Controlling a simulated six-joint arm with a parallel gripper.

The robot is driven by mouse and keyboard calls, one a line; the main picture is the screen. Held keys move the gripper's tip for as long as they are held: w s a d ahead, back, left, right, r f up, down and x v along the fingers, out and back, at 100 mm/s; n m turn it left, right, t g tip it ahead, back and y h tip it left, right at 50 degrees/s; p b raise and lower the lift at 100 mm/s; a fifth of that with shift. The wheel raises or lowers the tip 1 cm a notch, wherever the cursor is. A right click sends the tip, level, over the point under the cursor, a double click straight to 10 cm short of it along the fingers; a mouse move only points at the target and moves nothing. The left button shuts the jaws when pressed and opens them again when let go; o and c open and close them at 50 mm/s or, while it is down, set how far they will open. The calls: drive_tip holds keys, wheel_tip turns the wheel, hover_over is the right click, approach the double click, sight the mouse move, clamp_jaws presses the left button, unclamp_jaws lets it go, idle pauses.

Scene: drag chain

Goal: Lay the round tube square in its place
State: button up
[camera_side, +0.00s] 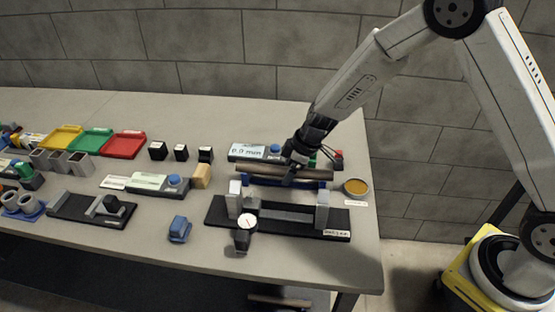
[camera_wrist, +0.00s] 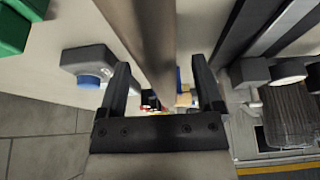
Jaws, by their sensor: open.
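The round tube (camera_side: 268,170) is long and brown-grey. It lies lengthwise on a blue rack (camera_side: 318,184) near the right end of the table in the side view. My gripper (camera_side: 296,158) is over the tube, near its middle. In the wrist view the tube (camera_wrist: 148,35) runs from the top edge down between the two spread fingers of my gripper (camera_wrist: 163,80), with gaps beside it. Whether the fingers reach down around it I cannot tell. In front of the rack stands a black base plate (camera_side: 275,229) with grey uprights (camera_side: 322,210) and a round dial gauge (camera_side: 247,220).
A display box reading 0.0 mm (camera_side: 248,151) stands behind the rack's left part. A dish with amber contents (camera_side: 355,187) is to the right. A blue block (camera_side: 179,228) is left of the base plate. Red, green and yellow trays are farther left.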

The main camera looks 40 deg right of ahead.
drive_tip(key=shift+c, duration=0.2)
clamp_jaws()
drive_tip(key=shift+r, duration=0.1)
drive_tip(key=shift+r, duration=0.1)
drive_tip(key=shift+w+r, duration=0.1)
drive_tip(key=shift+r, duration=0.65)
drive_tip(key=s+d+r, duration=0.1)
drive_tip(key=s+r, duration=1)
drive_tip(key=s, duration=0.3)
drive_tip(key=shift+d, duration=0.4)
drive_tip(key=shift+r, duration=0.1)
